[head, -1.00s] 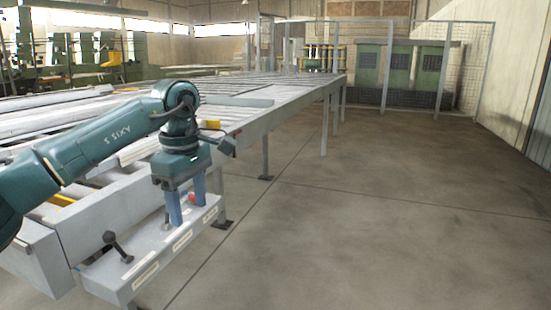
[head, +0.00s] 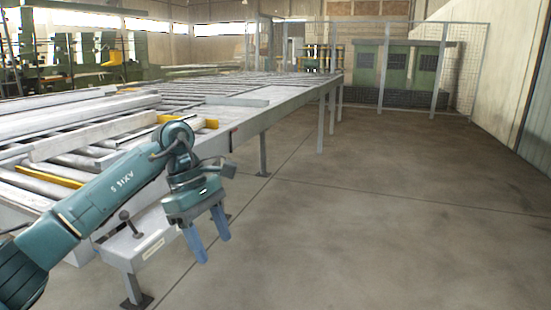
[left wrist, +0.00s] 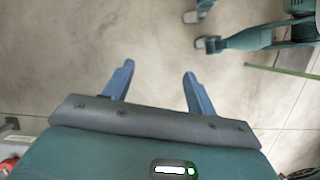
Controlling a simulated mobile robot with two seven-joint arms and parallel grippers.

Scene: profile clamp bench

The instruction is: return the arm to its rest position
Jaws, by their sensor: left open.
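My left gripper (head: 214,248) is open and empty. It hangs tilted over the bare floor, just right of the front end of the bench (head: 285,102), apart from it. In the left wrist view my left gripper (left wrist: 158,70) shows two blue fingers spread apart with only floor between them. My left arm comes in from the left, bent at the elbow, and covers part of the bench's front end. A dark lever with a round knob (head: 125,215) stands on the bench's front ledge, left of the gripper. My right gripper does not show.
Long grey profiles (head: 75,118) lie on the bench's left side. Yellow pieces (head: 45,174) show between them. A wide clear floor (head: 390,210) lies to the right. A mesh fence (head: 465,70) and green cabinets (head: 395,70) stand at the back. A red part (left wrist: 8,165) shows at lower left.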

